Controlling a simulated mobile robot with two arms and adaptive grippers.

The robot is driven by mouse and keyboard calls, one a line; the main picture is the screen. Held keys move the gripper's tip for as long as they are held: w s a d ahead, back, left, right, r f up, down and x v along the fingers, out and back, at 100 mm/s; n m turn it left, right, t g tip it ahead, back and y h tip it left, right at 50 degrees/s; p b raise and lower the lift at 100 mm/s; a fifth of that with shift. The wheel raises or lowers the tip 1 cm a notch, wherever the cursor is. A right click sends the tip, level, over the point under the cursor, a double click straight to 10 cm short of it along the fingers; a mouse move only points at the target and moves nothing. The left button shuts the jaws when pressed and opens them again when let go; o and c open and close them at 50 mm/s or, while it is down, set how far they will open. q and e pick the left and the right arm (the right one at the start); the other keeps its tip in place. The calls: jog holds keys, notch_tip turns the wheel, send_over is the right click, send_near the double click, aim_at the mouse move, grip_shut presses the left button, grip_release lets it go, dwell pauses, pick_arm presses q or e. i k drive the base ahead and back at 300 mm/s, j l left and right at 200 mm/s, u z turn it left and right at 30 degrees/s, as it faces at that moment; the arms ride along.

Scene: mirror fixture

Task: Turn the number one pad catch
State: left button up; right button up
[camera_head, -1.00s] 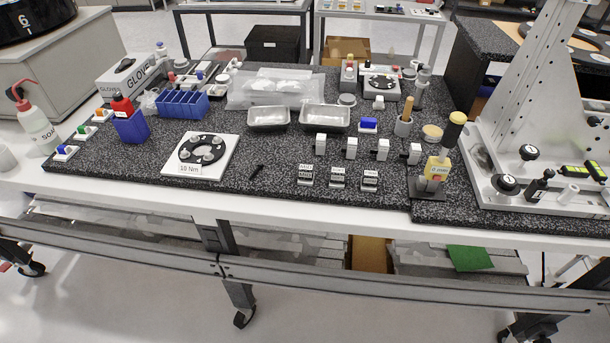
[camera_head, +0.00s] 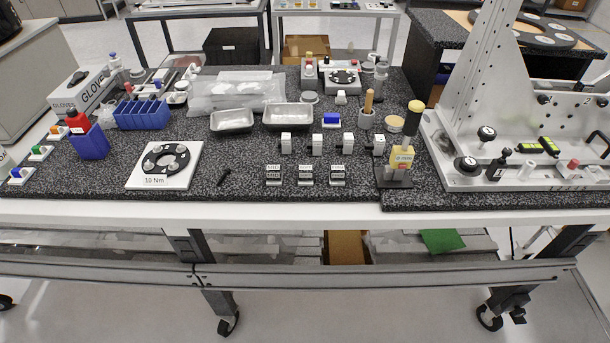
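The light metal mirror fixture (camera_head: 436,148) stands at the right, with a tall slanted perforated plate (camera_head: 492,62). On its base are a round black knob with a white mark (camera_head: 466,166), a similar knob (camera_head: 487,134) further back, and an upright black handle (camera_head: 500,166). A black and yellow-green part (camera_head: 537,148) lies further right, near a small red-topped piece (camera_head: 568,167). Neither of my grippers is in view.
A ring on a white "10 Nm" plate (camera_head: 166,185), metal trays (camera_head: 287,124) and a blue bin (camera_head: 142,125) cover the dark speckled worktop. The worktop's front strip is mostly clear.

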aim_at(543, 99)
jog(key=z, duration=1.3)
